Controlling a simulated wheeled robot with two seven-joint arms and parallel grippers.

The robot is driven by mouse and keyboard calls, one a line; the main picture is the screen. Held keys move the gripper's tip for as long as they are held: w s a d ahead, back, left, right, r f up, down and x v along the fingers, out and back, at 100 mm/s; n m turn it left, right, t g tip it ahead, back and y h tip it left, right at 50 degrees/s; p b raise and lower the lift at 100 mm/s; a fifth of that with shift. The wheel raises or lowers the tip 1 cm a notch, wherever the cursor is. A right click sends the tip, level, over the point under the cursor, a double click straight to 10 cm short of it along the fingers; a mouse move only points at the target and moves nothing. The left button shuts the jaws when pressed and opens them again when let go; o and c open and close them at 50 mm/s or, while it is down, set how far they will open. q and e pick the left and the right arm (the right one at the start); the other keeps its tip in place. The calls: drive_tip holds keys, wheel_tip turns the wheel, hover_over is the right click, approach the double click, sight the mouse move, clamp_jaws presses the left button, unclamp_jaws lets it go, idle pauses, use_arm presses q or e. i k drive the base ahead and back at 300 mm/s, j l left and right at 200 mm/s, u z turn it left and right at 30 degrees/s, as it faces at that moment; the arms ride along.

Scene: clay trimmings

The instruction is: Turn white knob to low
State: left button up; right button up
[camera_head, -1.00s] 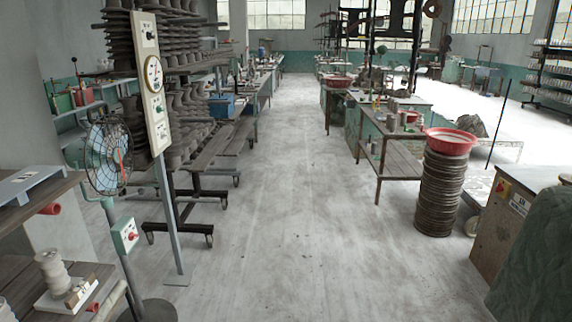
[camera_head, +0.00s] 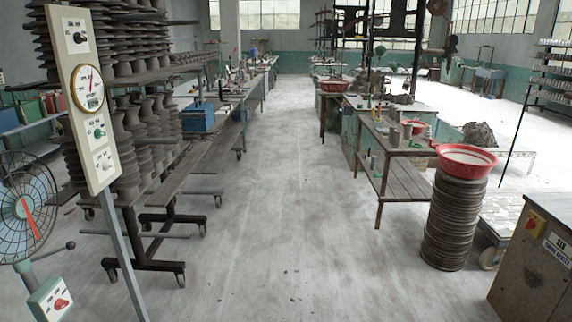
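A tall cream control panel (camera_head: 72,62) stands on a grey post at the left in the head view. Its lowest knob (camera_head: 106,166) looks white or pale and is small, so its setting cannot be read. Above it on the same panel are a green knob (camera_head: 99,133), a round dial gauge (camera_head: 89,90) and a black knob (camera_head: 80,38). Neither of my grippers shows in the head view.
A fan (camera_head: 25,208) and a box with a red knob (camera_head: 50,299) stand at the lower left. Wheeled racks (camera_head: 150,240) of clay ware are behind the panel. A stack (camera_head: 455,222) topped by a red basin (camera_head: 466,160) stands right. The middle aisle is clear.

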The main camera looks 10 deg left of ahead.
sight(105, 166)
drive_tip(key=i+u, duration=0.1)
drive_tip(key=i, duration=0.6)
drive_tip(key=i+l, duration=0.15)
drive_tip(key=i, duration=0.55)
drive_tip(key=i+l+u, duration=0.1)
drive_tip(key=i+u, duration=0.2)
drive_tip(key=i, duration=0.15)
drive_tip(key=i+l+u, duration=0.15)
drive_tip(key=i+u, duration=0.2)
drive_tip(key=i+l+u, duration=0.3)
drive_tip(key=i+l, duration=0.05)
drive_tip(key=i, duration=0.1)
